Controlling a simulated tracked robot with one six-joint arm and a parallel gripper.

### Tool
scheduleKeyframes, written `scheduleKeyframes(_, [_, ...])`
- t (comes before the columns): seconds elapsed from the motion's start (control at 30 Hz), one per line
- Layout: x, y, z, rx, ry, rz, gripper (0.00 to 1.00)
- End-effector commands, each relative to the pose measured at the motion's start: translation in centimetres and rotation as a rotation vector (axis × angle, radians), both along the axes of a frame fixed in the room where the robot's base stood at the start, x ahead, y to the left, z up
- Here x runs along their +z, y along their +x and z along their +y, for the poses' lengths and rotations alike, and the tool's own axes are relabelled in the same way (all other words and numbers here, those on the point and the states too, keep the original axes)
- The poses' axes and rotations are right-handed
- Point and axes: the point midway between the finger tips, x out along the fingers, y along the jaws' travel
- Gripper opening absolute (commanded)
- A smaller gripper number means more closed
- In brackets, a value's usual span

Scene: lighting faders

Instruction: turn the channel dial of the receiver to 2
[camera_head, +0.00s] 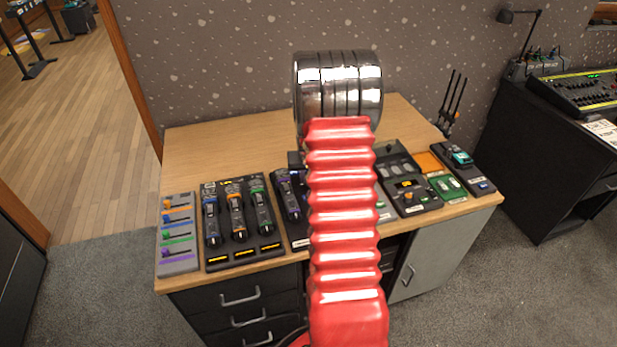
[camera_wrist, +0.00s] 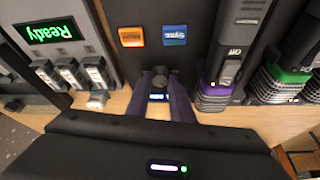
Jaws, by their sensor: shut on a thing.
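The receiver (camera_wrist: 153,14) is a dark unit in the wrist view, with an orange button and a blue button marked Sync. Its channel dial (camera_wrist: 161,83) is a dark round knob below these buttons. My gripper (camera_wrist: 160,77) is shut on the dial, one finger on each side of it. A small lit blue window shows between the fingers, but its reading is too small and partly hidden. The dial's pointer cannot be made out.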

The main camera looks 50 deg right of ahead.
Motion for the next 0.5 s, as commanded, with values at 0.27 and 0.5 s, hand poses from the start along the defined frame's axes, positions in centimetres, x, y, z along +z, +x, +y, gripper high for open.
scheduleKeyframes(0.27, [0.01, 0.03, 0.01, -0.046, 0.0, 0.0, 0.0])
scheduleKeyframes(0.5, [0.0, 0.03, 0.02, -0.055, 0.0, 0.0, 0.0])
